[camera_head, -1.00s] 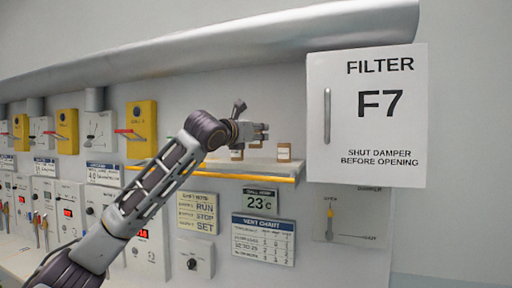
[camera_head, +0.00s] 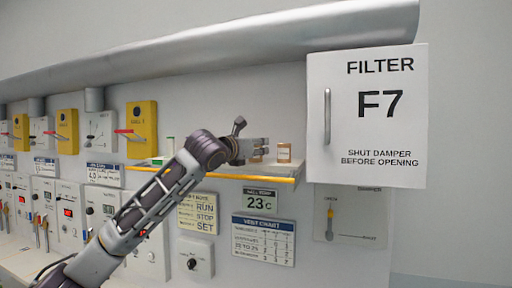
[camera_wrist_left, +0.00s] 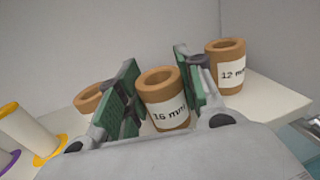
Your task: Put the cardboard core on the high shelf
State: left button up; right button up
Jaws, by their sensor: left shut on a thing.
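My left gripper (camera_head: 264,147) is at the high shelf (camera_head: 230,171) in the head view. In the left wrist view its two green-padded fingers (camera_wrist_left: 158,92) are shut on a brown cardboard core (camera_wrist_left: 162,101) labelled 16 mm. The core stands upright, open end up, at the shelf; whether its base touches the shelf cannot be told. A second core labelled 12 mm (camera_wrist_left: 228,68) stands to the right of the fingers, and it also shows in the head view (camera_head: 284,152). A third core (camera_wrist_left: 88,99) is partly hidden behind the left finger. My right gripper is not in view.
A white spool with a yellow flange (camera_wrist_left: 32,135) stands at the left of the wrist view, with a purple-rimmed one (camera_wrist_left: 8,160) beside it. The filter box (camera_head: 367,115) juts out right of the shelf. A grey duct (camera_head: 215,48) runs above.

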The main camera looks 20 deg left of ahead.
pick_arm(q)
jog(key=shift+f, duration=0.1)
dwell(0.3)
jog(key=o, duration=0.9)
jog(key=b+v, duration=0.2)
jog(key=v, duration=1)
jog(key=shift+b, duration=0.4)
